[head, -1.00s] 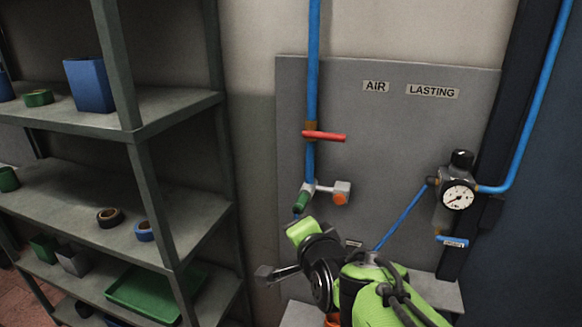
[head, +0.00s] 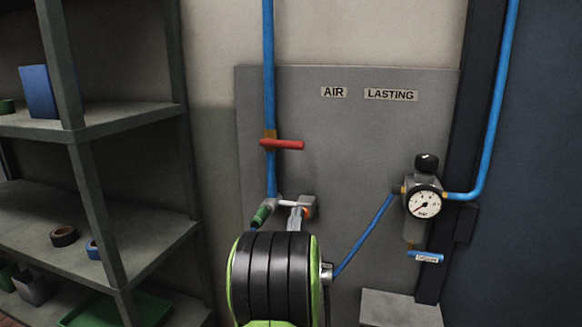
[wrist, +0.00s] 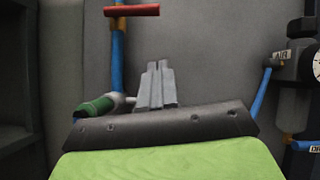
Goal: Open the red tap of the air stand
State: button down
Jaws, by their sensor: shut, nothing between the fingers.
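The red tap (head: 282,144) is a short red lever on the blue vertical air pipe (head: 268,70) of the grey air stand panel. Its handle sticks out sideways to the right, across the pipe. In the wrist view the red tap (wrist: 131,10) shows at the top, above and left of my fingers. My gripper (head: 297,213) is shut and empty, below the tap and in front of the small grey fitting with an orange part (head: 308,207). In the wrist view my gripper (wrist: 157,68) points up toward the panel, apart from the tap.
A green-handled fitting (head: 261,216) hangs at the pipe's lower end, just left of my fingers. A pressure gauge (head: 423,203) with a blue hose stands to the right. A grey shelf (head: 120,118) with boxes and tape rolls is at left. The panel between tap and gauge is clear.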

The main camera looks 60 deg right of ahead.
aim_at(281, 144)
jog(key=shift+d, duration=0.1)
jog(key=a+r+p+x, duration=0.1)
jog(key=r+p+x, duration=0.1)
jog(key=p+x, duration=0.7)
notch_tip(281, 144, up, 2)
jog(key=shift+w+d+r, duration=0.2)
jog(key=shift+w+d, duration=0.4)
jog(key=shift+d, duration=0.5)
jog(key=shift+d, duration=0.1)
